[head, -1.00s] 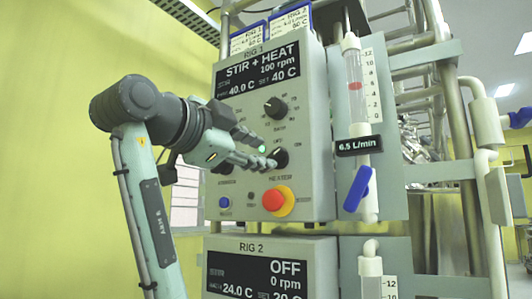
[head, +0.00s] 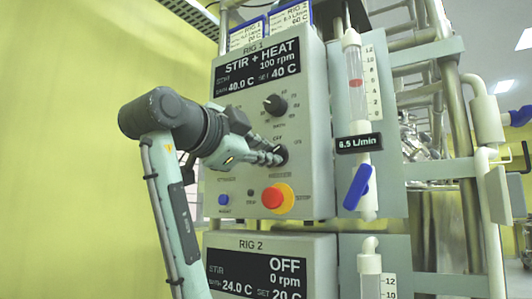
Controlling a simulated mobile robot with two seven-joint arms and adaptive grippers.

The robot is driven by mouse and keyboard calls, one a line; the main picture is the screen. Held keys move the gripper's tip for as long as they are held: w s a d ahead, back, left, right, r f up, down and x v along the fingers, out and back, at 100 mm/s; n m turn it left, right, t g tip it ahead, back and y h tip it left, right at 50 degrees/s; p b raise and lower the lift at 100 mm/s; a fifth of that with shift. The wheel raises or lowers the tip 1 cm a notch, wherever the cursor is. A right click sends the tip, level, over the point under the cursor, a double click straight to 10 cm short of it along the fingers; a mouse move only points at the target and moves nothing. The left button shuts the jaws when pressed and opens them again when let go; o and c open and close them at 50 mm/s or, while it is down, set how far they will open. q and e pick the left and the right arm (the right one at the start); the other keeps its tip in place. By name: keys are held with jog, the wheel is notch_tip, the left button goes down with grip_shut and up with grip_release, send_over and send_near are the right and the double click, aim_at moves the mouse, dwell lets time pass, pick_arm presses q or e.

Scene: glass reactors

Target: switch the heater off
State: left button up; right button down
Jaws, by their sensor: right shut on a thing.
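The RIG 1 control box (head: 312,190) faces me, and its display (head: 258,70) reads STIR + HEAT, 100 rpm, 40.0 C, SET 40 C. A black upper knob (head: 275,104) sits below the display. A black lower knob (head: 282,154) sits under it, partly hidden by my right gripper (head: 274,155). The gripper reaches in from the left with its fingers shut on the lower knob. The small print around the knobs is too blurred to read surely. My left gripper is not in view.
A red button on a yellow ring (head: 278,198) and a blue button (head: 224,200) sit below the knobs. The RIG 2 box (head: 325,260), below, reads OFF. A flowmeter tube (head: 354,85) with a blue valve handle (head: 357,187) stands to the right.

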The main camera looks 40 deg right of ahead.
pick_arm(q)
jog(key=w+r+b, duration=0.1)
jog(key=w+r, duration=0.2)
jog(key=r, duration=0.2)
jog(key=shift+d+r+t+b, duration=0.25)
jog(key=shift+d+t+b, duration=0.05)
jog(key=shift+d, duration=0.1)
pick_arm(e)
jog(key=shift+n, duration=5.8)
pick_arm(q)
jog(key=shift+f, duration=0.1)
pick_arm(e)
jog(key=c, duration=1.5)
grip_release()
jog(key=shift+s, duration=0.1)
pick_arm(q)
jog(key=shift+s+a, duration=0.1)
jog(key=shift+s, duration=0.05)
pick_arm(e)
jog(key=shift+a, duration=0.1)
